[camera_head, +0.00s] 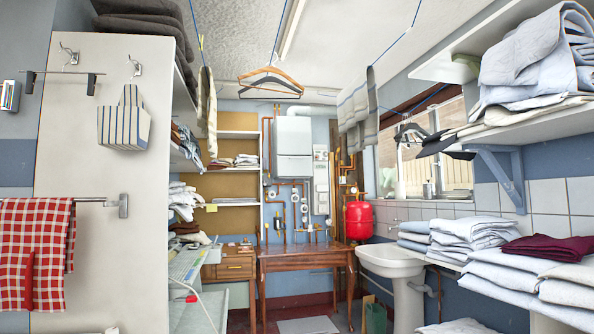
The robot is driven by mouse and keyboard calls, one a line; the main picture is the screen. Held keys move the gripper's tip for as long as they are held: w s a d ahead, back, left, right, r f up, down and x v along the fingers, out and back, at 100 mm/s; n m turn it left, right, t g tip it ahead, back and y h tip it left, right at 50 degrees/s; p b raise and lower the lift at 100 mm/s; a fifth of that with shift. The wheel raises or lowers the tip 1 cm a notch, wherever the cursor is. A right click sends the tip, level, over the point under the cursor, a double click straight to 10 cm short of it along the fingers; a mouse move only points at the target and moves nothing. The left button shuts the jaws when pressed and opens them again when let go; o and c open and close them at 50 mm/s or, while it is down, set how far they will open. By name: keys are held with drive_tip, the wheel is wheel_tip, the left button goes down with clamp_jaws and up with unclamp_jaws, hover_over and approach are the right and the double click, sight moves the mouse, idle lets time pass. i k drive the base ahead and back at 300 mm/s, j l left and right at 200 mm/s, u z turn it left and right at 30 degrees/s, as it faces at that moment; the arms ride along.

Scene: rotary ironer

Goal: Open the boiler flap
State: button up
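The white boiler (293,136) hangs on the far wall, a little left of the picture's middle, above a wooden table. It is small and far off. Its lower front part (294,167) looks like a separate panel under a thin line, and it appears shut. I cannot tell its handle or hinge from here. My gripper is not in view.
A wooden table (305,253) stands below the boiler. A red tank (359,220) and white sink (388,261) are to its right. Folded linen (470,235) fills the right side. A white cabinet (105,200) stands at left. Hangers (270,82) hang overhead.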

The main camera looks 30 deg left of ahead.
sight(287, 166)
drive_tip(key=i+j+u, duration=0.3)
drive_tip(key=i, duration=0.4)
drive_tip(key=i+j+u, duration=0.3)
drive_tip(key=i, duration=0.45)
drive_tip(key=i+u, duration=0.25)
drive_tip(key=i, duration=3.9)
